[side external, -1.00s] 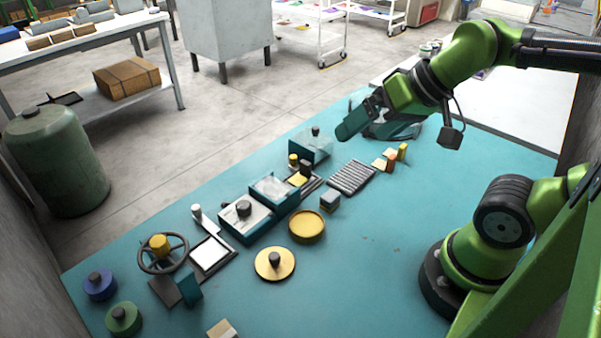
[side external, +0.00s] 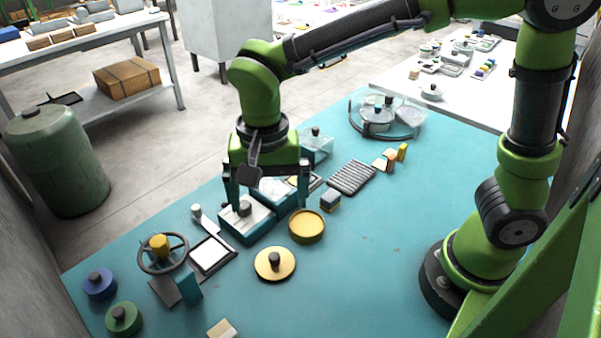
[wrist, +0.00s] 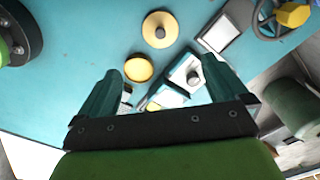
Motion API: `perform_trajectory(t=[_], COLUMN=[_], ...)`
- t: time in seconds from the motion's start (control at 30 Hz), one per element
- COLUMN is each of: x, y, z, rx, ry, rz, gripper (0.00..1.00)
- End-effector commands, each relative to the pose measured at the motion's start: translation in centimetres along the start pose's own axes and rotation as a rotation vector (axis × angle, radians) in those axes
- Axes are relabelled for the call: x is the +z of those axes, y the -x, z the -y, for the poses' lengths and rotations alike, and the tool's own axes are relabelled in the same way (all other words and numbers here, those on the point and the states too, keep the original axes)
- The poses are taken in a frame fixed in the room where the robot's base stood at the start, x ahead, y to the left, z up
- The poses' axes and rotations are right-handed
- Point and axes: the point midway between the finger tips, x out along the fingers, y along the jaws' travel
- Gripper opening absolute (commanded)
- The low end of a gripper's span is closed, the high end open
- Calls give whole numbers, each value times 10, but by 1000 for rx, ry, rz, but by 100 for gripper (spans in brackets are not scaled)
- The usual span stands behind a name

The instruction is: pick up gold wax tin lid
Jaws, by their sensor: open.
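The gold wax tin lid (side external: 275,265) is a flat gold disc with a dark knob, lying on the teal table. It also shows at the top of the wrist view (wrist: 160,27). The open gold tin (side external: 307,225) stands just behind it; the wrist view shows it too (wrist: 138,69). My gripper (side external: 268,204) is open and empty, pointing down with its fingers wide apart. It hangs over the teal boxes, behind and to the left of the tin. In the wrist view my fingers (wrist: 155,85) spread either side of the boxes, and the lid lies beyond their tips.
Teal boxes (side external: 247,228) stand under my gripper. A handwheel (side external: 163,252) and a framed white pad (side external: 209,254) lie left of the lid. Blue (side external: 99,284) and green (side external: 123,318) knobbed lids sit at the far left. The table right of the lid is clear.

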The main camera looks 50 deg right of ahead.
Motion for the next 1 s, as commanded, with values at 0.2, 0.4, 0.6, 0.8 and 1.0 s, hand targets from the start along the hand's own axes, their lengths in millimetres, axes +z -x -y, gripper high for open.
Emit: perform_trajectory(t=[0.2,0.4,0.6,0.8,1.0], x=[0,0,0,0,-3], y=[-31,-75,-108,-121,-150], z=[-2,-2,-2,-2,0], rx=[9,9,6,4,7], ry=[-28,-26,-27,-27,-27], rz=[4,4,4,4,5], gripper=[100,100,100,100,100])
